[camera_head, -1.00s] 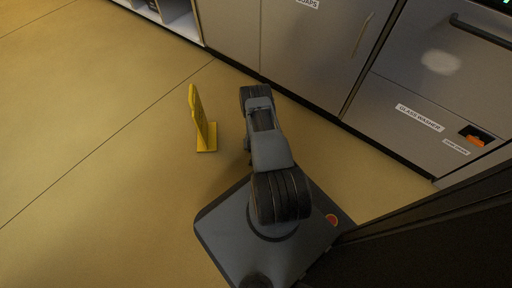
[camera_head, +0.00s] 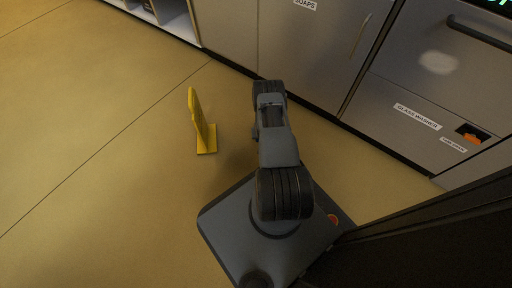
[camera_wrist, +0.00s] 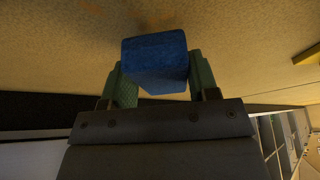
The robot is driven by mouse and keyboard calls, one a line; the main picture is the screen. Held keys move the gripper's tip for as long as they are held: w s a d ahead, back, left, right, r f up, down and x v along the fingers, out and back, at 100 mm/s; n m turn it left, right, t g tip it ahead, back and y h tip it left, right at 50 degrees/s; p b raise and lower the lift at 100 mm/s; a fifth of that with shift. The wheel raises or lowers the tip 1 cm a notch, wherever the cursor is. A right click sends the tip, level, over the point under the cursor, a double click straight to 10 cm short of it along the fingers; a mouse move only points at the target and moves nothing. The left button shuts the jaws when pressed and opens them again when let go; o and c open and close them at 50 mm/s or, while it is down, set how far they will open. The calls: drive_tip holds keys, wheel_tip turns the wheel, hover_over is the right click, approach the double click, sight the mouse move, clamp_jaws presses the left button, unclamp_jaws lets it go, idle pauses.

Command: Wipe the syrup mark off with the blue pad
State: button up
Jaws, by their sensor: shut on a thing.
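The blue pad (camera_wrist: 155,62) is a block in the wrist view, held between the green-faced fingers of my gripper (camera_wrist: 161,80). My gripper is shut on it, and the pad is clear of the floor behind it as far as I can see. In the head view my arm folds upward over my base and hides the gripper and pad.
A yellow floor sign (camera_head: 202,128) stands left of my arm. The glass washer (camera_head: 415,85) and grey cabinets (camera_head: 310,45) line the back and right. An orange item (camera_head: 472,137) sits in a small recess. A dark panel (camera_head: 440,240) is close at right. Floor at left is clear.

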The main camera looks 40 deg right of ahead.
drive_tip(key=shift+s+r+p, duration=0.1)
drive_tip(key=shift+r+p, duration=1.55)
drive_tip(key=shift+r, duration=0.95)
